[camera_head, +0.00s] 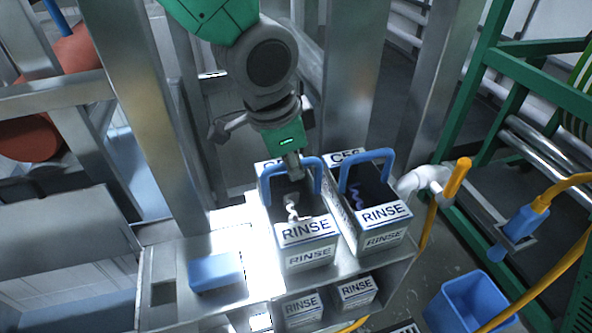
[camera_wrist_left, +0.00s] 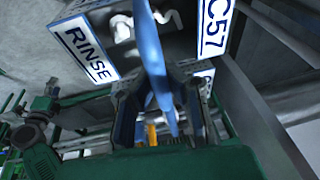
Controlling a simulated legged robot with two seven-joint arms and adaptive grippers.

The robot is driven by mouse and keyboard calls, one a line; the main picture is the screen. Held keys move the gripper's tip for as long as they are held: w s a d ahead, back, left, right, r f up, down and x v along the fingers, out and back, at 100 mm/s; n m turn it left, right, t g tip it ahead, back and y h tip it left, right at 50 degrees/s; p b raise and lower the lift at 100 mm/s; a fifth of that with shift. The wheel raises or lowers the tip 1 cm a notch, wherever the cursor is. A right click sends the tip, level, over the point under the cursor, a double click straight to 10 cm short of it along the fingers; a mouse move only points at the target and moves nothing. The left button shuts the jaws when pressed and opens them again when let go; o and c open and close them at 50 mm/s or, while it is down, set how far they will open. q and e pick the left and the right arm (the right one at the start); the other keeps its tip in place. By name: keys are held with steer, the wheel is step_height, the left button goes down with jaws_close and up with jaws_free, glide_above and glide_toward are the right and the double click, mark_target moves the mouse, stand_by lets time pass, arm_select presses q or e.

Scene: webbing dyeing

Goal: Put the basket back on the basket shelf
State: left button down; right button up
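A grey basket (camera_head: 308,230) with a blue handle and RINSE labels stands upright on the metal shelf (camera_head: 372,284). My left gripper (camera_head: 293,172) is down at this basket's handle, near its top. In the left wrist view the blue handle (camera_wrist_left: 158,65) runs between the two dark fingers of my left gripper (camera_wrist_left: 162,112). Gaps show between the fingers and the handle, so it looks open around it. A C57 label (camera_wrist_left: 213,28) and a RINSE label (camera_wrist_left: 86,52) show there. My right gripper is not in view.
A second RINSE basket (camera_head: 380,213) with a blue handle stands close on the right. Smaller RINSE-labelled boxes (camera_head: 357,291) sit below. A blue block (camera_head: 215,271) lies on the left. Metal posts (camera_head: 150,110) stand behind; a green frame (camera_head: 470,120) and blue bin (camera_head: 466,300) are right.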

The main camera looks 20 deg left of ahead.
arm_select(q)
steer(key=shift+a+f, duration=0.25)
steer(key=shift+f, duration=0.3)
steer(key=shift+a+f, duration=0.15)
steer(key=shift+a, duration=0.2)
steer(key=c, duration=1.7)
jaws_free()
steer(key=shift+d, duration=0.7)
steer(key=shift+a, duration=0.1)
steer(key=v, duration=1.2)
steer(key=shift+a, duration=0.15)
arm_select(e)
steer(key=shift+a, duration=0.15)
arm_select(q)
steer(key=shift+a, duration=0.25)
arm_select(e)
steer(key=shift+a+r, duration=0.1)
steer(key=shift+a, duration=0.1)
